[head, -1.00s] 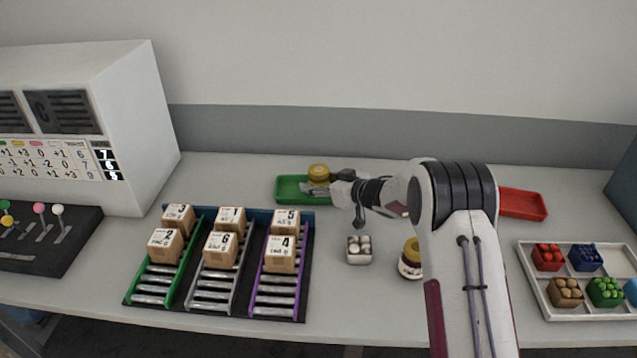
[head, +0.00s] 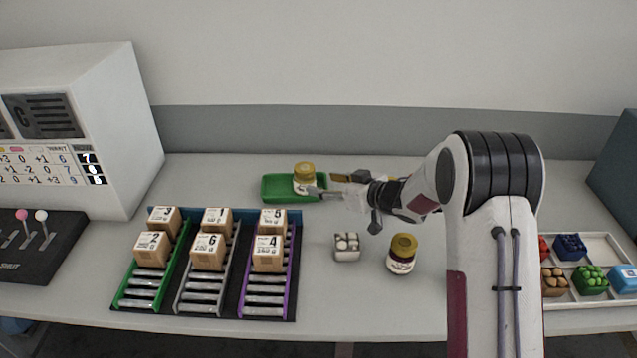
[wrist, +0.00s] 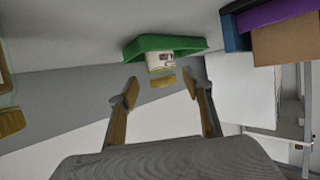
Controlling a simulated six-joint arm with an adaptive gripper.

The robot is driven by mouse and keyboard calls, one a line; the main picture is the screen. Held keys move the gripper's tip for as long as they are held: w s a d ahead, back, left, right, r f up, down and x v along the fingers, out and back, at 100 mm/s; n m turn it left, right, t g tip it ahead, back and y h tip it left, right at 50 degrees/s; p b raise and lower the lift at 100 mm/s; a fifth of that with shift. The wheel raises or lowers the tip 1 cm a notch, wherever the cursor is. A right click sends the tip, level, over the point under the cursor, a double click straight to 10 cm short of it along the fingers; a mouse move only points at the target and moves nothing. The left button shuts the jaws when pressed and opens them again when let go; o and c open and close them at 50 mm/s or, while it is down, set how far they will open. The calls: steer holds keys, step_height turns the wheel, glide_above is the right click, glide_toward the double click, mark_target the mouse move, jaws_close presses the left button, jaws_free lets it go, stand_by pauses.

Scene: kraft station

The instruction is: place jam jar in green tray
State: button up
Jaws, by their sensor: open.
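A jar with a yellow lid and pale label (head: 304,178) stands upright in the green tray (head: 275,190), toward its right end. In the wrist view the jar (wrist: 159,61) shows with the tray (wrist: 135,48) behind it, beyond the gap between my fingers. My gripper (head: 330,185) is open and empty just right of the jar; in the wrist view its fingers (wrist: 158,90) are spread wide. Whether a finger touches the jar cannot be told.
A small white container with round pale items (head: 347,247) stands left of the dark jar. A roller rack (head: 209,292) with numbered boxes is at front left. A white divided tray (head: 590,297) lies at right. Part of a yellow object shows behind my arm.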

steer(key=shift+v, duration=1.2)
steer(key=s+d+r+m+t+h, duration=0.1)
steer(key=s+d+r+m+h, duration=0.2)
steer(key=d+r, duration=0.45)
steer(key=s+d+r+m+t+h, duration=0.1)
steer(key=s+d+r+t+h, duration=0.15)
steer(key=d+r+h, duration=0.45)
steer(key=s+d+r+m+g, duration=0.1)
steer(key=s+d+r+m, duration=0.1)
steer(key=s, duration=0.5)
steer(key=s+d+r+m+g, duration=0.1)
steer(key=s+d+r+g, duration=0.15)
steer(key=s, duration=0.45)
steer(key=s+a+f+m+g, duration=0.1)
steer(key=s+a+f+g, duration=0.1)
steer(key=s, duration=1.1)
steer(key=s+a+f+m+g, duration=0.1)
steer(key=s+a+f, duration=0.1)
steer(key=s, duration=1.2)
steer(key=shift+s+f+g+y, duration=0.15)
steer(key=shift+f+g+y, duration=0.15)
steer(key=shift+f+g, duration=0.15)
